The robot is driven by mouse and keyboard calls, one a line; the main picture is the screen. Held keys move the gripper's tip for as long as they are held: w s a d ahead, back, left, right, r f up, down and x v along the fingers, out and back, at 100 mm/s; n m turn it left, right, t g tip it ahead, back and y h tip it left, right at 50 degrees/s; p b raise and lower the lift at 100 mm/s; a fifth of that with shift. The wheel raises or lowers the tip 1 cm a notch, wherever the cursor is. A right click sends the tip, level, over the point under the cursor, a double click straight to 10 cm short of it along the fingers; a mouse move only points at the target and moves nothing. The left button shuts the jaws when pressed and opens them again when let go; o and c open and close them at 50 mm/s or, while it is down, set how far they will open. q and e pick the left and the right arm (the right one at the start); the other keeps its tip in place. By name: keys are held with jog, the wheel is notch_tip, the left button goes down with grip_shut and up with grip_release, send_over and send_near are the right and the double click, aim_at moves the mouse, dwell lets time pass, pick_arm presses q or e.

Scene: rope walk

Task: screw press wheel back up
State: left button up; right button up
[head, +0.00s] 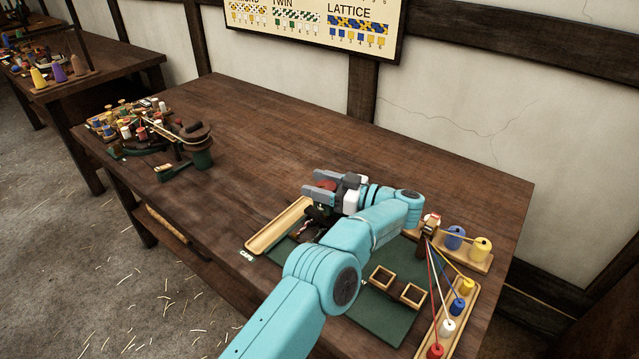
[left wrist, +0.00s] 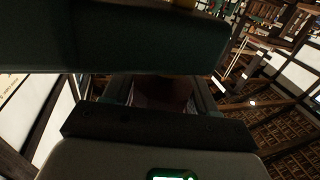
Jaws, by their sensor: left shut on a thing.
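My left gripper (head: 324,190) is above the green mat, shut on a small dark red piece (head: 326,185) that looks like the press wheel. The fingers hide most of it. Just below is a dark press body (head: 318,212), partly covered by the gripper, with a braided cord end (head: 306,226) beside it. In the left wrist view a dark reddish-brown surface (left wrist: 165,92) shows between the dark fingers; it is too dark to tell its shape. My right gripper is not in view.
A green mat (head: 375,322) carries two small square wooden frames (head: 382,277). A wooden tray (head: 279,224) lies left of the press. Colored bobbins (head: 458,306) with stretched threads stand at the right. A bobbin device (head: 150,130) is at the far left. The back table middle is clear.

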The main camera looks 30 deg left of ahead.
pick_arm(q)
jog(key=shift+r, duration=0.2)
jog(key=o, duration=1)
jog(key=shift+f, duration=0.1)
